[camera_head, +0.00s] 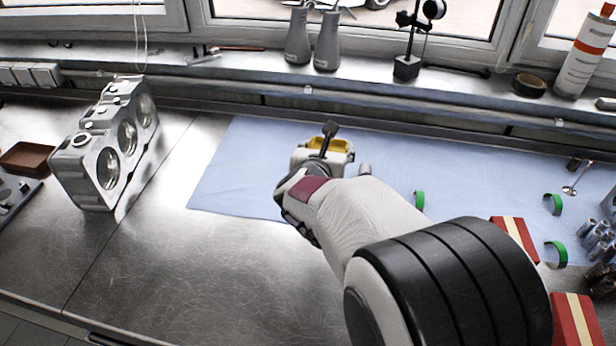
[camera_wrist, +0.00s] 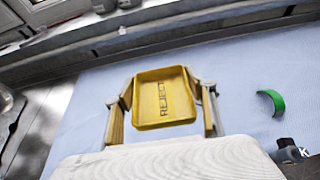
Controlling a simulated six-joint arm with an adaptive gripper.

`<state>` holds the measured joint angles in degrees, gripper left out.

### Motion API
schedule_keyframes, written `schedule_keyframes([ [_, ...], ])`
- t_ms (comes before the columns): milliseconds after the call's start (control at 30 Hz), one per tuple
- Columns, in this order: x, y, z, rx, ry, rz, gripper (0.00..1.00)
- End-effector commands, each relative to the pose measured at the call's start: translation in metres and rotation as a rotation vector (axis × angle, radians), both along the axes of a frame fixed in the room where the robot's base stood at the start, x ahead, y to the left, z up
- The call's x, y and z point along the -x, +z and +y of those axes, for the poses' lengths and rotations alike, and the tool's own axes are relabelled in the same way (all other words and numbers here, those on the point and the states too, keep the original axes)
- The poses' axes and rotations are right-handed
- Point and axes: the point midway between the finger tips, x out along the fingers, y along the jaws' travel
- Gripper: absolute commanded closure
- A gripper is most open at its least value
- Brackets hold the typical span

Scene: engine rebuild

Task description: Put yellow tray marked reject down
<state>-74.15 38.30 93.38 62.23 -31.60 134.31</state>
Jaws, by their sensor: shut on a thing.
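The yellow tray marked REJECT (camera_wrist: 152,88) sits between the two fingers of my gripper (camera_wrist: 164,100) in the wrist view, its open side and lettering facing the camera. A finger presses on its left and right sides, so my gripper is shut on it. In the head view, only a yellow part of the tray (camera_head: 316,143) shows beyond my gripper (camera_head: 324,154); my wrist hides the rest. The tray is over the blue mat (camera_head: 240,165). I cannot tell whether its base touches the mat.
Green curved pieces (camera_head: 419,200) lie on the mat to the right, one showing in the wrist view (camera_wrist: 271,102). Red-and-cream boxes (camera_head: 515,238) stand at right. A metal engine block (camera_head: 105,145) stands left. The mat's left part is clear.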

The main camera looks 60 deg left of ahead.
Motion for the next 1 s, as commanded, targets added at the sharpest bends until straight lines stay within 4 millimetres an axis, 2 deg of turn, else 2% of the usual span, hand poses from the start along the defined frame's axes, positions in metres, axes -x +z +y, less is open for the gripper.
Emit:
schedule_keyframes([
  [200, 0.007, -0.008, 0.031, -0.003, -0.034, -0.001, 0.74],
  [500, 0.015, -0.021, 0.063, -0.001, -0.097, 0.000, 0.74],
  [700, 0.019, -0.028, 0.079, -0.002, -0.148, -0.001, 0.74],
  [1000, 0.021, -0.037, 0.092, -0.004, -0.237, 0.001, 0.74],
])
